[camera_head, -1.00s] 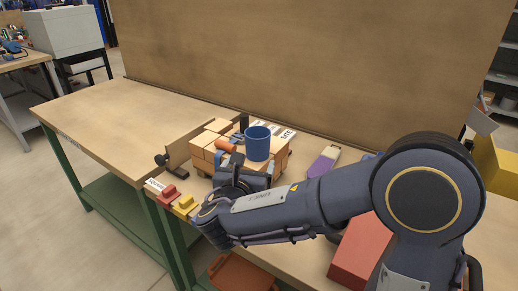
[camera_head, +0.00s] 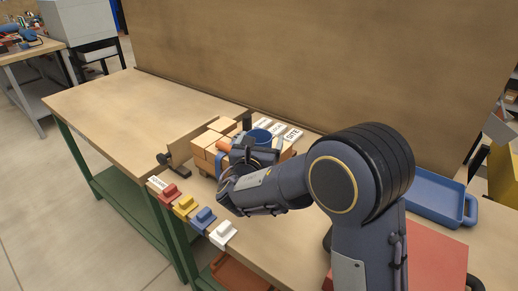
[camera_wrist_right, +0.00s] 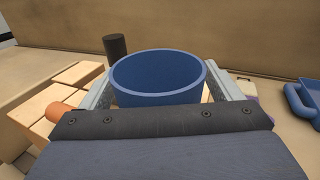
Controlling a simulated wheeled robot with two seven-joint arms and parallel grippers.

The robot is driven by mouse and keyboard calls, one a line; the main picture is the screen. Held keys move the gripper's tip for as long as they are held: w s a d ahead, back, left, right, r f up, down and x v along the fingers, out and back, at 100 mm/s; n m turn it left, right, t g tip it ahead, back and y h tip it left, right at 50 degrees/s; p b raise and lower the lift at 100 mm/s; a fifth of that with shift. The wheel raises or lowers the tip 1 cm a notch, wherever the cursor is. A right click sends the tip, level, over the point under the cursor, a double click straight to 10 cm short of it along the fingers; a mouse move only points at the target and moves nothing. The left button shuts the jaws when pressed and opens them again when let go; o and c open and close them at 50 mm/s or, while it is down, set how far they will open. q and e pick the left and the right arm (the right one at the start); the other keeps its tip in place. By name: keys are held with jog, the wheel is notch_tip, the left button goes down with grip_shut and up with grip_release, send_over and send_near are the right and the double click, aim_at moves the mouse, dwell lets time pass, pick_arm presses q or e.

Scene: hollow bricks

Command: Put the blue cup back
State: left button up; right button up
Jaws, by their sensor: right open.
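The blue cup (camera_head: 262,136) stands among the light wooden bricks (camera_head: 205,143) on the workbench; its base is hidden by my right gripper. In the right wrist view the cup (camera_wrist_right: 158,92) is upright, its rim wide open to the camera. My right gripper (camera_head: 250,155) is open, with one finger on each side of the cup; it also shows in the wrist view (camera_wrist_right: 160,88). I cannot tell whether the fingers touch the cup. My left gripper is not in view.
A dark post (camera_wrist_right: 115,47) stands behind the cup and an orange cylinder (camera_wrist_right: 60,112) lies to its left. White labels (camera_head: 292,134) lie behind. Several coloured blocks (camera_head: 204,215) line the front edge. A blue tray (camera_head: 438,193) is at the right. The left benchtop is clear.

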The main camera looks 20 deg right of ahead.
jog(key=shift+c, duration=0.3)
jog(key=c, duration=1.1)
jog(key=shift+r, duration=0.1)
